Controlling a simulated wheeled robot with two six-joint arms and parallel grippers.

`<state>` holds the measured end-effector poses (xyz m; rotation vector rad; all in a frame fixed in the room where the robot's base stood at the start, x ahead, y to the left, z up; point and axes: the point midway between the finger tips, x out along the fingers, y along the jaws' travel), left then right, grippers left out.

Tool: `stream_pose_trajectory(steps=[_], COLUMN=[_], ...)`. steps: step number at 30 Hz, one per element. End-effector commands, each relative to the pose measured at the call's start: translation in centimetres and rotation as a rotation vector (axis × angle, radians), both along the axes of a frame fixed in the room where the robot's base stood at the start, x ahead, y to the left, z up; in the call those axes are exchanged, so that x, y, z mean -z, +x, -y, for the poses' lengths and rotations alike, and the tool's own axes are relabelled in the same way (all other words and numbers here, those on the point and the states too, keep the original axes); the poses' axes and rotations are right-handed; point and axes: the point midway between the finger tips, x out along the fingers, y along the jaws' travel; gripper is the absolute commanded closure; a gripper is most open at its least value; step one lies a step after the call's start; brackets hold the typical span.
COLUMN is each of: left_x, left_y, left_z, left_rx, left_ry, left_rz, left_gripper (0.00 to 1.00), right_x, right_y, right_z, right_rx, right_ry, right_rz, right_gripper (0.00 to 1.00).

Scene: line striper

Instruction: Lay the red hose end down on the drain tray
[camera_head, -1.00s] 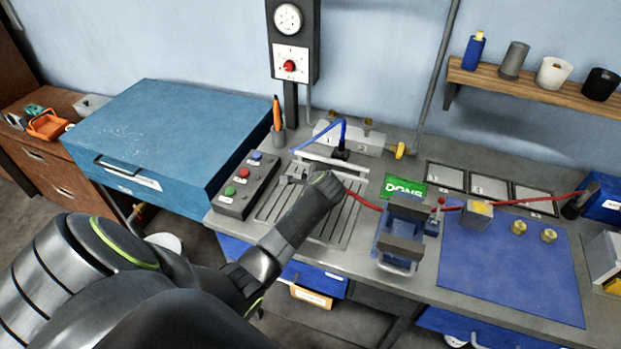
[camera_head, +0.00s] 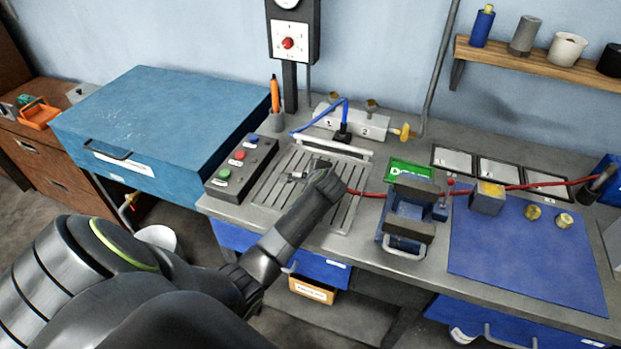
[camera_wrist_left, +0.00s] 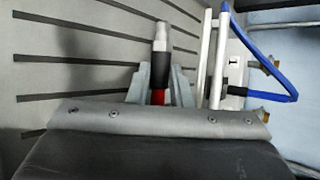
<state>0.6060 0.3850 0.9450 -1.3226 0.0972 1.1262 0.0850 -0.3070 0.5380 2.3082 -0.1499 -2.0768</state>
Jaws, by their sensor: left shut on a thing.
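The drain tray (camera_head: 345,205) is a grey slatted plate on the bench, and its slats also fill the left of the left wrist view (camera_wrist_left: 70,90). My left gripper (camera_head: 314,168) is over the tray's back half, shut on the red hose end. In the left wrist view the hose end (camera_wrist_left: 161,45) has a silver tip and black collar, with red hose (camera_wrist_left: 158,97) between the fingers (camera_wrist_left: 157,85). The tip points along the tray's surface. I cannot tell whether it touches the slats. The red hose (camera_head: 370,194) runs right from the gripper, behind the vise. My right gripper is out of view.
A white rail (camera_head: 335,145) and a blue hose (camera_head: 346,112) stand behind the tray. A button box (camera_head: 240,168) is left of it, a vise (camera_head: 410,210) right. A green DONE sign (camera_head: 410,170) lies behind the vise. The tray's front is clear.

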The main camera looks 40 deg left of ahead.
Motion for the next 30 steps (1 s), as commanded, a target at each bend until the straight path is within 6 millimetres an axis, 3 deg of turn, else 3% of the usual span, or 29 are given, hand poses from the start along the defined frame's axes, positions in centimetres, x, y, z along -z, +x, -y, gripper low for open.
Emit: stream_pose_trajectory(steps=[1, 7, 24, 30], left_x=[-0.07, 0.01, 0.7, 0.08], left_y=[0.03, -0.01, -0.42, -0.87], left_z=[-0.02, 0.0, 0.1, 0.83], left_rx=[0.0, 0.0, -0.004, -0.002], left_ry=[0.001, -0.001, -0.008, -0.009], left_rz=[0.001, -0.001, -0.016, -0.013], left_gripper=[0.8, 0.56, 0.56, 0.56], right_x=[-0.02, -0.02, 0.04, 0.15], right_y=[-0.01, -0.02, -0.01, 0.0], right_z=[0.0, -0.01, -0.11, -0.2], right_rx=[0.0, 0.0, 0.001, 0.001], right_ry=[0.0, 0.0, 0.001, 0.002], right_rz=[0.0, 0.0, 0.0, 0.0], right_gripper=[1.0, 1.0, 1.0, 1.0])
